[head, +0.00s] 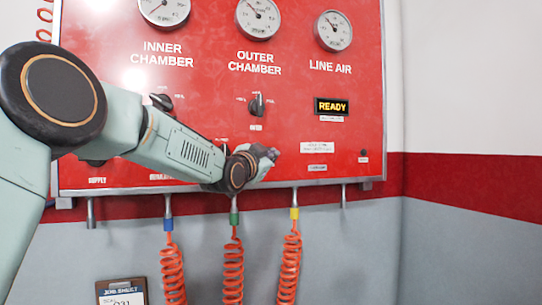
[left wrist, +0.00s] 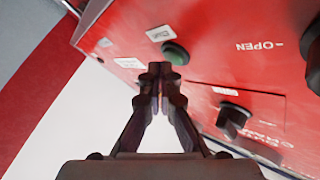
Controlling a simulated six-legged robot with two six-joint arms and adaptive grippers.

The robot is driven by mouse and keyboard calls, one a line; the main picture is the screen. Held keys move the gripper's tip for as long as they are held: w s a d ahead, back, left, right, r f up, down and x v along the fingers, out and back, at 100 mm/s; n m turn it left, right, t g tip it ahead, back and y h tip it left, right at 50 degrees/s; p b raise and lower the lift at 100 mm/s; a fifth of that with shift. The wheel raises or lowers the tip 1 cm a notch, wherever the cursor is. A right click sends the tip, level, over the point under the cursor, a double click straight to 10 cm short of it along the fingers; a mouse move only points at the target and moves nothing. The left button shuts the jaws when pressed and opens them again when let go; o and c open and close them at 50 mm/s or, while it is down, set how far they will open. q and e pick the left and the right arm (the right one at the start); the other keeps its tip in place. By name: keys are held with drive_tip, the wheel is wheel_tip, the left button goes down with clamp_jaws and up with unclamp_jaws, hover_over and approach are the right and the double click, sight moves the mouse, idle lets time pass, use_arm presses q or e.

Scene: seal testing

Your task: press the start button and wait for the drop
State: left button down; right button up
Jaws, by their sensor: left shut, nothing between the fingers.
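A green round button (left wrist: 176,53) on the red panel shows in the left wrist view, just beyond my left gripper's fingertips. I cannot tell whether the tips touch it. My left gripper (left wrist: 160,72) is shut and empty and points at the panel. In the head view my left gripper (head: 268,155) is at the lower middle of the red panel (head: 350,75), and the green button is hidden behind it. A display (head: 331,106) on the panel reads READY. My right gripper is in neither view.
Three gauges, for inner chamber (head: 164,11), outer chamber (head: 258,18) and line air (head: 333,31), are at the panel's top. A black knob (head: 257,105) sits above the gripper. Orange coiled hoses (head: 233,270) hang below. A clipboard (head: 122,292) is at lower left.

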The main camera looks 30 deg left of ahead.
use_arm(q)
drive_tip(key=shift+s, duration=0.1)
drive_tip(key=shift+s+d+r, duration=0.1)
drive_tip(key=shift+d+r, duration=0.05)
idle(0.3)
